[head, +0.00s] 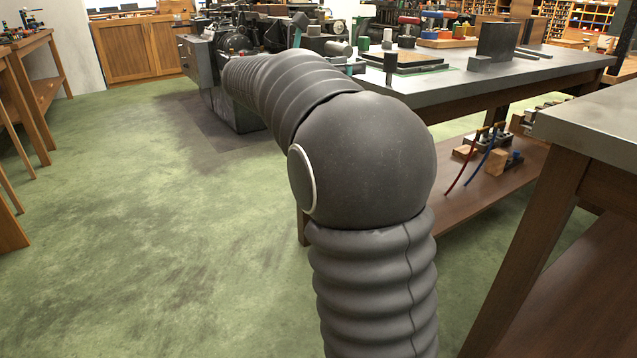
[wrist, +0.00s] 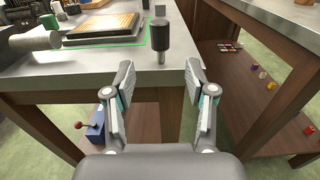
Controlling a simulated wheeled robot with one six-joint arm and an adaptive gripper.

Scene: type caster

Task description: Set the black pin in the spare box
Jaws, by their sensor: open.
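A black pin (wrist: 161,36), a dark cylinder with a thinner grey stem below, stands upright at the near edge of the metal-topped bench in the wrist view. It also shows on the bench in the head view (head: 390,62). My gripper (wrist: 159,65) is open and empty in the wrist view. Its fingers are spread to either side of the pin's stem in the picture, with the pin beyond the fingertips and apart from them. I cannot pick out the spare box for sure in either view.
A green-edged mat with a board (wrist: 105,27) lies behind the pin. A grey cylinder (wrist: 35,40) lies to its left. A dark upright block (head: 497,41) stands farther right on the bench (head: 545,70). Another table (head: 590,120) stands near at right. Green floor is clear at left.

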